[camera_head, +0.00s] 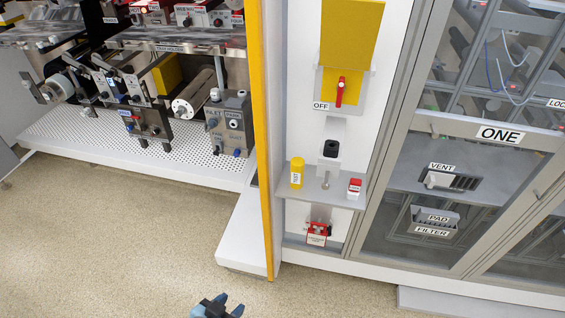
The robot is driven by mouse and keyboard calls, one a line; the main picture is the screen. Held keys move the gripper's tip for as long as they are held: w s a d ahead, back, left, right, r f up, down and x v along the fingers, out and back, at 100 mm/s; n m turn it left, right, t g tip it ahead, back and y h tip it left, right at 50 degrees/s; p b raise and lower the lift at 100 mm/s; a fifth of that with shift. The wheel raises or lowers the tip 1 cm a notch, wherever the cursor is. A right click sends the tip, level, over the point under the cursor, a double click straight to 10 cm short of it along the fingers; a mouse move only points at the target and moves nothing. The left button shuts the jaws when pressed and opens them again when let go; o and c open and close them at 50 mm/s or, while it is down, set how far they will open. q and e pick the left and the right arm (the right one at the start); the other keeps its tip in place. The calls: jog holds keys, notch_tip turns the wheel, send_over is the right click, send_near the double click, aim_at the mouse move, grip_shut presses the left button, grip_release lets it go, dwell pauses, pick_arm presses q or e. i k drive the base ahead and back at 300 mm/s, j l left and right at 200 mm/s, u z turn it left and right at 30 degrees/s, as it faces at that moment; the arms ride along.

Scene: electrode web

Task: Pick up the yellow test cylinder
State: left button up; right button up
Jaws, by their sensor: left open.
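The yellow test cylinder (297,173) stands upright on the left part of a small grey shelf (318,190) in a white wall bay. It carries a white label with dark lettering. My left gripper (220,301) shows at the bottom edge, low in front of the floor. Its two blue-tipped fingers are apart and hold nothing. It is well below and to the left of the cylinder, not touching it. My right gripper does not show.
A black-topped socket post (331,149) and a red-and-white block (354,188) stand right of the cylinder. Above is a yellow panel with a red switch handle (340,92) marked OFF. A yellow upright (262,150) edges the bay at left; a glass-doored cabinet (480,130) stands right.

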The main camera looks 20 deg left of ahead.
aim_at(298, 164)
jog(key=i+j, duration=0.15)
jog(key=j, duration=0.25)
jog(key=i+j, duration=0.15)
jog(key=j, duration=0.2)
jog(key=i+j, duration=0.15)
jog(key=j, duration=0.25)
jog(key=i+j, duration=0.15)
jog(key=j, duration=0.2)
